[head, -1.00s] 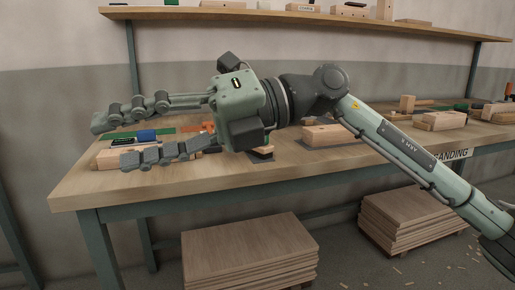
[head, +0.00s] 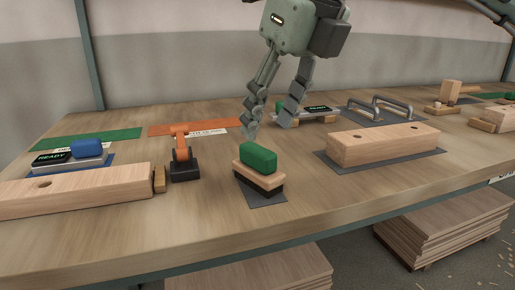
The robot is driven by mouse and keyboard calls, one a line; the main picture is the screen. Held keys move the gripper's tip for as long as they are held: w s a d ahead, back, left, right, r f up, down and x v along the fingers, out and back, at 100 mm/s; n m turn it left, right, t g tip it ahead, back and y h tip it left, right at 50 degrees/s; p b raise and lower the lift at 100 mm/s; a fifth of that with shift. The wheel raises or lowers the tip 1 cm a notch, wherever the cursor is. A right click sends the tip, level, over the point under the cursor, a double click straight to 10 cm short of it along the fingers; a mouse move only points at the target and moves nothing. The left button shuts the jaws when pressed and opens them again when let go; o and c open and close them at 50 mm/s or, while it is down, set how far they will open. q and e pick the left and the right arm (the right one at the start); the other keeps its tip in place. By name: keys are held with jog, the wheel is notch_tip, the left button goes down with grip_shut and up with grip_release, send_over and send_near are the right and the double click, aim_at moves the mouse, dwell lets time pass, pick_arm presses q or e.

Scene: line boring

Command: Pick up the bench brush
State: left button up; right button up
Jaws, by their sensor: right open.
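The bench brush (head: 259,178) appears to be the wooden block with a green grip on top and a dark underside. It sits upright on a small grey mat (head: 265,200) near the front middle of the bench. My right gripper (head: 269,122) points down, open and empty. Its fingertips show just above and behind the brush in the picture, apart from the green grip as far as I can tell. My left gripper is not in view.
An orange clamp-like tool (head: 181,155) stands left of the brush, beside a long wooden block (head: 75,192). Another wooden block (head: 383,143) lies to the right, with metal handles (head: 380,108) behind it. Bare bench top (head: 330,205) lies right of the brush.

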aim_at(258, 148)
jog(key=shift+w, duration=0.35)
jog(key=shift+w+f, duration=0.1)
jog(key=shift+f, duration=0.25)
jog(key=shift+x, duration=0.85)
jog(key=x, duration=0.4)
jog(key=shift+w+a+f, duration=0.1)
jog(key=shift+w+a, duration=0.05)
jog(key=shift+w, duration=0.15)
jog(key=shift+w+a+f, duration=0.1)
jog(key=shift+w+f, duration=0.05)
jog(key=shift+f, duration=0.15)
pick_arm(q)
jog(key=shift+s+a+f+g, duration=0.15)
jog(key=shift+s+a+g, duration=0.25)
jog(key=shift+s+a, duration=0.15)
pick_arm(e)
jog(key=shift+c, duration=0.4)
grip_shut()
